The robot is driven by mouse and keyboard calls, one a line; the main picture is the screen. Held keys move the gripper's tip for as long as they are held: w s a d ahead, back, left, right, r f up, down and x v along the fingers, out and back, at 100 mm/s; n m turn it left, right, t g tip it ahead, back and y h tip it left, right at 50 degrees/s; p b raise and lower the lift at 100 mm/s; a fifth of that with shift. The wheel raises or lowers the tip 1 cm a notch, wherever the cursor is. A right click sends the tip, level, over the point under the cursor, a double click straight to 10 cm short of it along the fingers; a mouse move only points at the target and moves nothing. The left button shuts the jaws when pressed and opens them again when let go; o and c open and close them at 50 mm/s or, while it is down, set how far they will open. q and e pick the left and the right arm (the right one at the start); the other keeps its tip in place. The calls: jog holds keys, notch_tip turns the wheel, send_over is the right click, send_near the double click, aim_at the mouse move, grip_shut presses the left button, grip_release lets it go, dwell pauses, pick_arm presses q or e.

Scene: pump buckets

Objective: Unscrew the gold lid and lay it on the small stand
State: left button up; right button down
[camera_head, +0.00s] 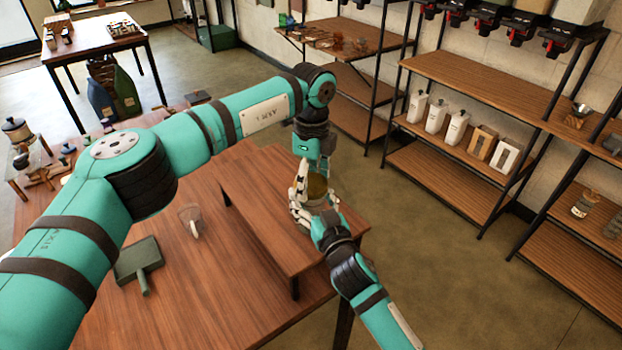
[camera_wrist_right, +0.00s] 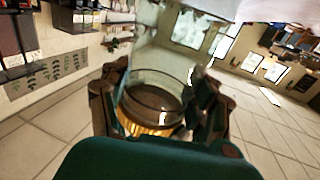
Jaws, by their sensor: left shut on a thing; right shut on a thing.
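A jar (camera_head: 318,204) with an olive-gold top, which looks like the gold lid (camera_head: 316,186), is at the right end of the raised wooden stand on the table. My left gripper (camera_head: 308,188) comes down from above and is shut around the top; its fingers partly hide it. My right gripper (camera_head: 318,212) comes from the lower right and is shut on the jar's body. In the right wrist view my right gripper's fingers flank the clear glass jar (camera_wrist_right: 152,98), with a gold band (camera_wrist_right: 145,128) at its lower edge. Whether lid and jar are apart is unclear.
The raised wooden stand (camera_head: 262,212) stands on the brown table (camera_head: 200,305), its left part bare. A clear glass funnel-like piece (camera_head: 190,219) and a dark green flat tool with a handle (camera_head: 138,262) lie to the left. Shelves with white bottles (camera_head: 436,115) are behind, at right.

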aim_at(311, 183)
pick_arm(q)
jog(key=n, duration=0.3)
jog(key=shift+r, duration=0.15)
dwell(0.5)
jog(key=shift+r, duration=1)
jog(key=shift+r, duration=2)
jog(key=shift+w, duration=0.1)
pick_arm(e)
jog(key=shift+c, duration=1)
grip_release()
